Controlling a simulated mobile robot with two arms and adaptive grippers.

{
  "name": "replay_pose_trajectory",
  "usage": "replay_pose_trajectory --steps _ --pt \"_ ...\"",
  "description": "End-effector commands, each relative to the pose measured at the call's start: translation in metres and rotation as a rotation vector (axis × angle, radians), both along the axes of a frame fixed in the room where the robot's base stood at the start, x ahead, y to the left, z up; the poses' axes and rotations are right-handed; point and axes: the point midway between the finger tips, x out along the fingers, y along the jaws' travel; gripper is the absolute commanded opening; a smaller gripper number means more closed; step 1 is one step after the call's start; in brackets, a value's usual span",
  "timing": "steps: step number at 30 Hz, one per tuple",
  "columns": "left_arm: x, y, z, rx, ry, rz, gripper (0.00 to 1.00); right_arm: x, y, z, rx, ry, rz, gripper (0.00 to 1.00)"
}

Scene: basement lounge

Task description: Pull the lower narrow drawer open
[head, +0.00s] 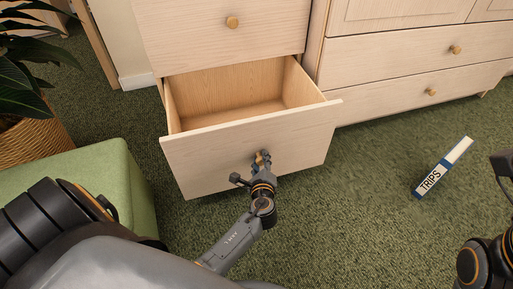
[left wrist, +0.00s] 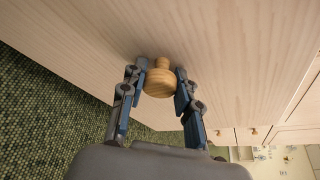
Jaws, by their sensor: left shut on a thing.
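The lower narrow drawer (head: 252,152) of the pale wood unit stands open, pulled well out, and its inside looks empty. My left gripper (head: 262,158) is at the middle of the drawer's front. In the left wrist view, the round wooden knob (left wrist: 159,82) sits between the two fingers of my left gripper (left wrist: 158,88), which is shut on it. In the head view the gripper mostly hides this knob. Of my right arm only dark parts show at the right edge; its fingers cannot be made out.
The upper narrow drawer (head: 215,35) is shut above. A wider unit (head: 410,60) with shut drawers stands to the right. A binder labelled TRIPS (head: 441,169) lies on the green carpet. A green ottoman (head: 90,190) and a potted plant (head: 25,130) stand left.

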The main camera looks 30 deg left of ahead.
Motion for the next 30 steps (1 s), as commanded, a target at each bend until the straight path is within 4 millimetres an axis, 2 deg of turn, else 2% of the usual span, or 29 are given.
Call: replay_pose_trajectory --steps 6,15,16,19,30 --pt "-0.0073 -0.0076 0.0 0.001 0.0 0.002 0.0 0.0007 0.0 -0.0007 0.0 0.005 0.001 0.0" --pt "-0.0075 -0.0078 -0.0002 0.001 0.0 0.002 0.0 0.0005 0.0001 -0.0009 0.0 0.005 0.001 0.0" --pt "-0.0075 -0.0078 -0.0002 0.001 0.0 0.002 0.33 0.0005 0.0001 -0.0009 0.0 0.005 0.001 0.0" --pt "-0.0074 -0.0078 -0.0002 0.001 0.0 0.002 0.54 0.0005 0.0001 -0.0009 0.0 0.005 0.001 0.0" --pt "-0.0095 -0.0099 0.0004 0.0 0.0 0.0 0.55 0.0009 -0.0004 -0.0012 0.0 0.005 0.0 0.0"
